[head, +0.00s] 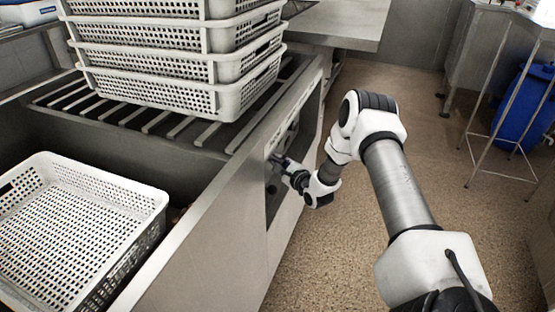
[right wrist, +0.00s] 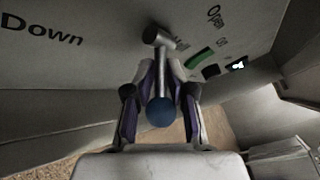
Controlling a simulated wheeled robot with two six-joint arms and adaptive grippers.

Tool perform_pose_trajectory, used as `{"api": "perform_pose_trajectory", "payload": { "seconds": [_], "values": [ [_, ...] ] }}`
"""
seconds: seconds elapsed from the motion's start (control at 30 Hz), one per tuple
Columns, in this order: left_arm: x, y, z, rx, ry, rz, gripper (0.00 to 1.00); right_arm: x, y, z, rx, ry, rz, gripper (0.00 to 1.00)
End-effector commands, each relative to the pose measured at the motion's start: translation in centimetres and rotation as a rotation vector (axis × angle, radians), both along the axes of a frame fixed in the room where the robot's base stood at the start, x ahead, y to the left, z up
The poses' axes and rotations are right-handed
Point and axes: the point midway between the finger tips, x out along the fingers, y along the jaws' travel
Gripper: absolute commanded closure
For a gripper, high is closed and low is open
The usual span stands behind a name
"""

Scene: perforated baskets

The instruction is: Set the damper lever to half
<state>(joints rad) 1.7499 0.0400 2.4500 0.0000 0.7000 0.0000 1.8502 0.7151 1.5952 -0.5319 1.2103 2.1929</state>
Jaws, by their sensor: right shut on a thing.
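The damper lever (right wrist: 160,90) is a metal rod with a dark blue ball knob (right wrist: 160,112) and a cylindrical metal hub (right wrist: 158,37) on a grey panel. In the right wrist view the rod runs from the hub toward my gripper's palm. My right gripper (right wrist: 161,72) is shut on the lever, one finger on each side of the rod, with the knob between the fingers. In the head view my right gripper (head: 279,160) reaches the side panel of the metal counter, and the lever is too small and covered to make out. My left gripper is not in view.
The panel (right wrist: 100,45) carries the words "Down" and "Open", a green strip (right wrist: 200,58) and a small lit mark (right wrist: 237,65). Stacked white perforated baskets (head: 215,70) stand on the slatted counter (head: 160,118). Another basket (head: 140,190) sits at lower left. Floor (head: 330,260) is clear around my arm.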

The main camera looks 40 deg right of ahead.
Motion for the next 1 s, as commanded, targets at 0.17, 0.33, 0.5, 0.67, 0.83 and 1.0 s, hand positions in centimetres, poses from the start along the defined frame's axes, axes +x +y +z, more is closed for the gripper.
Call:
{"api": "perform_pose_trajectory", "payload": {
  "seconds": [0.17,0.33,0.5,0.67,0.83,1.0],
  "values": [
    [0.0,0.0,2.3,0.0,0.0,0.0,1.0,-0.5,-0.3,0.7,-0.049,0.118,-0.008,1.0],
    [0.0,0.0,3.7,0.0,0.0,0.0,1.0,-0.6,-0.3,1.1,-0.101,0.219,-0.008,1.0],
    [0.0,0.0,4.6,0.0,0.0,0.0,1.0,-0.7,-0.4,1.2,-0.142,0.298,-0.008,1.0],
    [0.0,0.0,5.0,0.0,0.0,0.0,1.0,-0.7,-0.4,1.3,-0.163,0.341,-0.008,1.0],
    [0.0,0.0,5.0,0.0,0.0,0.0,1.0,-0.8,-0.4,1.2,-0.172,0.356,-0.01,1.0],
    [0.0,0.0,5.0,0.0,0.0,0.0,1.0,-0.8,-0.5,1.1,-0.172,0.357,-0.01,1.0]
  ]
}}
